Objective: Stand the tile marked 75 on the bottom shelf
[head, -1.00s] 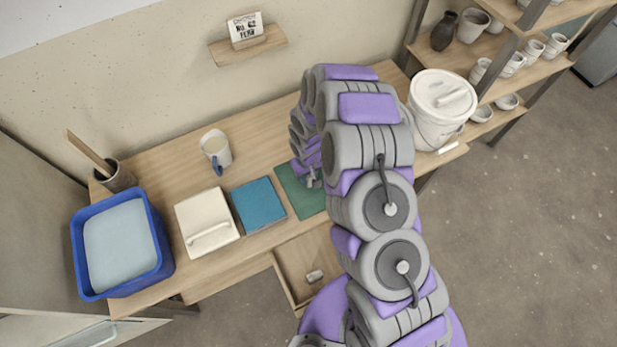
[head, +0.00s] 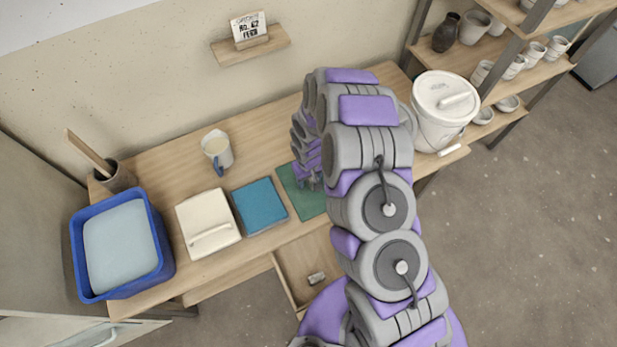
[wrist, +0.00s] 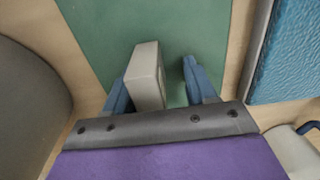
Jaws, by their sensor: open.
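My gripper (head: 314,182) is low over the green mat (head: 298,202) on the bench, mostly hidden by my arm in the head view. In the wrist view my gripper (wrist: 156,75) is open, with its blue fingers apart. A pale grey block or slab (wrist: 148,74) stands upright between them, close to the left finger, with a gap to the right finger. No marking shows on it, so I cannot tell whether it is the tile marked 75. The tall rack's shelves (head: 447,62) stand at the upper right, holding pots and cups.
A white bucket (head: 442,112) stands right. A small wall shelf (head: 252,48) holds a lettered card (head: 248,28). A drawer (head: 306,262) is open.

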